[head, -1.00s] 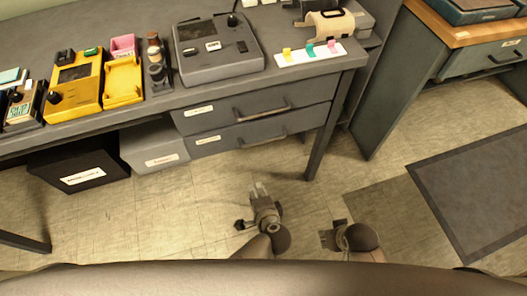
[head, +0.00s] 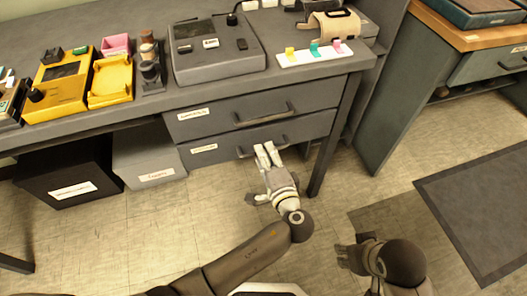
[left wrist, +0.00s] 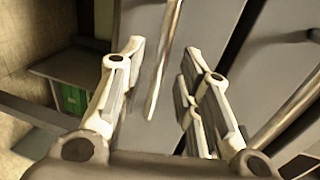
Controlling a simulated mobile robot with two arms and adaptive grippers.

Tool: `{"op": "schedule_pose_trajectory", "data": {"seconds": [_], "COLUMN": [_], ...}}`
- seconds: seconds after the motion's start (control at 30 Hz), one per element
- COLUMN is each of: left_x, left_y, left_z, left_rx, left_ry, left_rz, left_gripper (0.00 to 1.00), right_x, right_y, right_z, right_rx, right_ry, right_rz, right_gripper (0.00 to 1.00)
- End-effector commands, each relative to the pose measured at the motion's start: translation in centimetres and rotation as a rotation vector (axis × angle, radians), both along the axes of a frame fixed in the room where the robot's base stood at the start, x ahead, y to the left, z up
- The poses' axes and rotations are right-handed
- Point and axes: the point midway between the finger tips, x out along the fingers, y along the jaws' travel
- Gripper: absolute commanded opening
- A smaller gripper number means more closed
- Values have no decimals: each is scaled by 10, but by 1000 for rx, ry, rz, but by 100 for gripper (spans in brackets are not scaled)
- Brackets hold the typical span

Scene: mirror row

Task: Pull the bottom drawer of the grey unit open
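The grey unit hangs under the desk, with two labelled drawers. Its bottom drawer (head: 210,153) looks shut, below the top drawer (head: 215,120). My left gripper (head: 266,153) reaches up to the bottom drawer's front and covers part of its handle. In the left wrist view the bottom handle (left wrist: 164,65) is a pale bar running between the two spread fingers of my left gripper (left wrist: 155,90). Gaps show on both sides of the bar, so the fingers are open around it. My right gripper (head: 350,257) is low at the right, away from the unit; its fingers are unclear.
The desk leg (head: 333,135) stands just right of the drawers. A grey box (head: 148,158) and a black box (head: 65,175) sit under the desk at left. Devices and trays stand on the desktop (head: 185,93). The floor (head: 180,225) before the unit is clear.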

Motion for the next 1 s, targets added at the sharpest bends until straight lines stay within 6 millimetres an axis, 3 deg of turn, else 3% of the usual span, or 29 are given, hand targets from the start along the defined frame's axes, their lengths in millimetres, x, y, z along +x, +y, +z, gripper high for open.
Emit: {"op": "schedule_pose_trajectory", "data": {"seconds": [0.2, 0.53, 0.77, 1.0], "left_x": [21, 24, 24, 24], "left_y": [7, 8, 8, 8], "left_z": [-5, -6, -6, -6], "left_rx": [0, 0, -1, -1], "left_ry": [0, 1, 1, 2], "left_rz": [0, 0, -1, -1], "left_gripper": [31, 31, 2, 0], "right_x": [0, 0, 0, 0], "right_y": [0, 0, 0, 0], "right_z": [-4, -4, -5, -5], "right_rx": [0, 0, 0, 0], "right_ry": [-1, 0, 0, 0], "right_rz": [0, 0, 0, 0], "right_gripper": [39, 39, 39, 39]}}
